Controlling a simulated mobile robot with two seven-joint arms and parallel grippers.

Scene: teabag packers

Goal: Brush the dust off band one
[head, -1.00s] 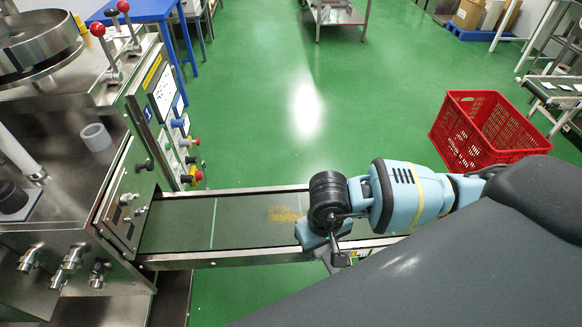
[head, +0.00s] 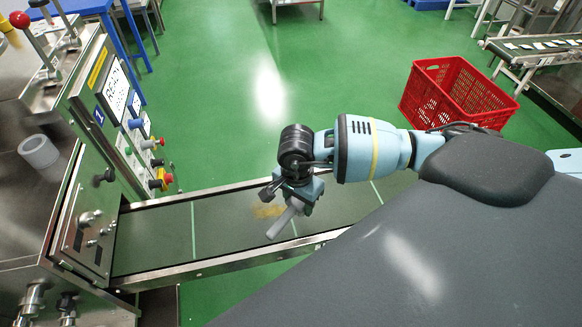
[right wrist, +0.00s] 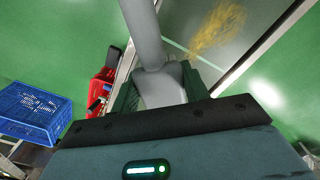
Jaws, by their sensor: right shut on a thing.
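Band one (head: 152,238) is a dark green conveyor belt with pale cross lines and metal rails, running right from the machine marked 1. A yellowish-brown dust patch (head: 262,211) lies on the belt, partly hidden by my right gripper. It also shows in the right wrist view (right wrist: 217,30). My right gripper (head: 298,204) is over the belt, shut on a grey brush handle (head: 284,221). The handle slants down to the left in the head view and runs to the top edge in the right wrist view (right wrist: 143,28). No bristles show. My left gripper is not in view.
The machine's control panel (head: 112,105), with knobs and a red button, stands at the belt's left end. A red crate (head: 455,95) is on the floor beyond my right arm. A blue crate (right wrist: 32,112) shows in the right wrist view. Green floor behind the belt is clear.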

